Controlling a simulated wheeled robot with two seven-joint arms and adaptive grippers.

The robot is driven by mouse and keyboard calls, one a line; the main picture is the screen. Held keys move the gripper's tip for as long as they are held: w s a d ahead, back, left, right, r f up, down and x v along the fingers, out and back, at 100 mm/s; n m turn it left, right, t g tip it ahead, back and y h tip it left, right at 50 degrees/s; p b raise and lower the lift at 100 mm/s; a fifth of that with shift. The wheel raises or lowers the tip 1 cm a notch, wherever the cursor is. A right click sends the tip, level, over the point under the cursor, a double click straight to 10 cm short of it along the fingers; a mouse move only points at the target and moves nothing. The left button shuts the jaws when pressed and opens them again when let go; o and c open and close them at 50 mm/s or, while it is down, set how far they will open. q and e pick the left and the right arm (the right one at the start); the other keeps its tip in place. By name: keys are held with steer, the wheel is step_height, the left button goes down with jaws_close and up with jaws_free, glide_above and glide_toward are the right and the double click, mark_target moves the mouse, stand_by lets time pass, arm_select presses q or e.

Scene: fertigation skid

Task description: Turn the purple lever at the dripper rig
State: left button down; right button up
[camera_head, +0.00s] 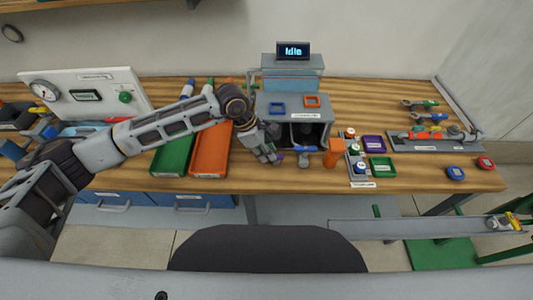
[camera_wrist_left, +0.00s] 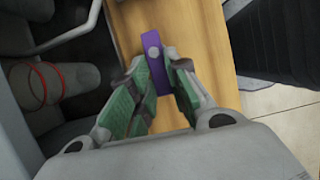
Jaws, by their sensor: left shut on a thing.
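The purple lever (camera_wrist_left: 153,55) shows in the left wrist view, with a round grey pivot near its middle. My left gripper (camera_wrist_left: 160,68) is shut on the lever, its green-padded fingers on either side of it. In the head view my left gripper (camera_head: 275,158) is at the front left of the grey dripper rig (camera_head: 262,106), and it mostly hides the lever. A blue lever (camera_head: 305,149) sits at the rig's front, to the right of the gripper. My right gripper is not in view.
A display reading "Idle" (camera_head: 293,50) tops the rig. Green (camera_head: 174,150) and orange (camera_head: 210,150) trays lie to the left. An orange block (camera_head: 334,153), purple (camera_head: 373,144) and green (camera_head: 381,168) frames stand to the right. The table's front edge is close below the gripper.

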arm_select(q)
steer(key=c, duration=1.4)
jaws_free()
steer(key=shift+o, duration=0.2)
steer(key=v, duration=1.2)
